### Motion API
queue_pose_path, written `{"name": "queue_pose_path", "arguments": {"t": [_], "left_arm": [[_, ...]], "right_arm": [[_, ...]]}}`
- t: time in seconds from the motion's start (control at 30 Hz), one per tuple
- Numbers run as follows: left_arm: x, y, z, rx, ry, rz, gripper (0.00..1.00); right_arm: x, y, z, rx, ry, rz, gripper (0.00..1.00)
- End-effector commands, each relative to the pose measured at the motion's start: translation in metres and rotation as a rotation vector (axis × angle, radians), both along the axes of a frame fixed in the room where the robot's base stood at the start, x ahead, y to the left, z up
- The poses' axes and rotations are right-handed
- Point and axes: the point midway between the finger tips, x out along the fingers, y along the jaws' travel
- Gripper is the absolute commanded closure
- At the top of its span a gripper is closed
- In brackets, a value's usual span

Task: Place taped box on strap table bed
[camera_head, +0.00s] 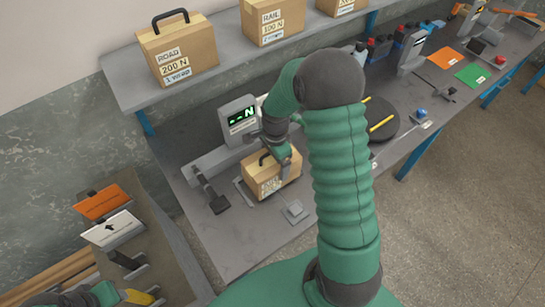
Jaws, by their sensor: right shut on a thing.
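A cardboard box with a dark handle and a printed label (268,186) is at the middle of the workbench. My right gripper (284,160) is at the top of this box and shut on it; the fingertips are small and partly hidden by my wrist. The box is over or on a thin grey plate (243,191) beside a grey unit with a green "N" display (238,117). I cannot tell whether the box rests on the plate. Part of my left arm (105,293) shows at the bottom left; its fingers are not clear.
A raised shelf (125,92) holds labelled boxes, including "ROAD 200 N" (180,50) and "RAIL 100 N" (272,22). A dark round disc with yellow bars (378,122) lies right of my arm. Orange (104,203) and white (112,229) cards stand at the lower left.

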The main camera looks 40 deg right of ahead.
Motion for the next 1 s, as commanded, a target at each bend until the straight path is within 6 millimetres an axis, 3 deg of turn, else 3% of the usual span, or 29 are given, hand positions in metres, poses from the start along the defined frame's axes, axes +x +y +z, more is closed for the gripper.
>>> {"name": "queue_pose_path", "arguments": {"t": [0.13,0.47,0.5,0.57,0.83,1.0], "left_arm": [[0.0,0.0,0.001,0.0,0.0,0.0,0.64],[0.0,0.0,-0.001,0.0,0.0,0.001,0.64],[0.0,0.0,-0.001,0.0,0.0,0.001,0.64],[0.0,0.0,-0.001,0.0,0.0,0.001,0.64],[0.0,0.0,0.001,0.0,0.0,0.0,0.64],[0.0,0.0,-0.001,0.0,0.0,0.0,0.64]], "right_arm": [[0.0,0.003,-0.018,-0.001,-0.001,0.001,0.81],[0.0,0.002,-0.022,-0.001,-0.002,0.001,0.81],[-0.001,0.002,-0.024,0.001,0.001,0.001,0.05],[-0.001,0.002,-0.023,0.001,0.001,0.001,0.0],[0.0,0.002,-0.019,0.0,0.0,0.002,0.0],[0.001,0.001,0.012,-0.004,-0.004,0.002,0.0]]}}
